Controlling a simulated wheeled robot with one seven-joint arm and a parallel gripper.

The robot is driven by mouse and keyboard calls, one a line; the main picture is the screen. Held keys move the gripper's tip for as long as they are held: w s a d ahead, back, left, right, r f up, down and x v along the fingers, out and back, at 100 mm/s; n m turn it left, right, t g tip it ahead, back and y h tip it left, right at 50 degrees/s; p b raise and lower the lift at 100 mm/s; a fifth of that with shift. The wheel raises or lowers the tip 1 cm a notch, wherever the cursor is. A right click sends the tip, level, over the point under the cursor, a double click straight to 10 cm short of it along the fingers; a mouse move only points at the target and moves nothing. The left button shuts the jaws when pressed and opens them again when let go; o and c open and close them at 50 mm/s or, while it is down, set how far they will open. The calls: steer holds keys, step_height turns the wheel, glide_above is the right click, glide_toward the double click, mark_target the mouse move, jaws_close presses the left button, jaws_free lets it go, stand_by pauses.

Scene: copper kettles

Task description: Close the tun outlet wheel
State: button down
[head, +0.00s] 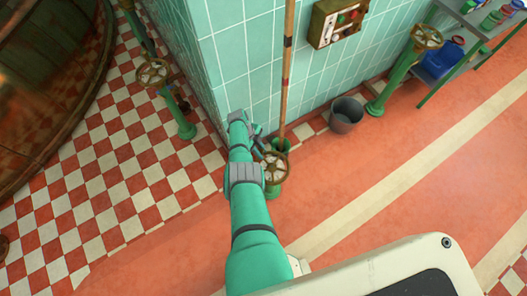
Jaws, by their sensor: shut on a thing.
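A brown spoked handwheel (275,168) stands on a short green valve post close to the corner of the tiled wall. My gripper (262,150) is at the upper left edge of this wheel and is shut on its rim. The fingertips are small and partly hidden by my arm, so the exact hold is unclear. No label shows which wheel is the tun outlet. Another brown wheel (153,74) tops a green post on the checkered floor, nearer the large wooden vessel (50,60) at the left.
A third wheel (427,37) stands on a green post at the right. A grey bucket (346,116) stands by the wall. A wooden pole (286,70) rises just behind the gripped wheel. A control box (337,22) hangs on the wall. The red floor at the right is clear.

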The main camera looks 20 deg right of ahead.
steer(key=shift+w+d, duration=0.1)
steer(key=shift+d, duration=0.05)
steer(key=c, duration=1.6)
jaws_free()
steer(key=shift+o, duration=0.2)
steer(key=v, duration=1)
steer(key=shift+r, duration=0.4)
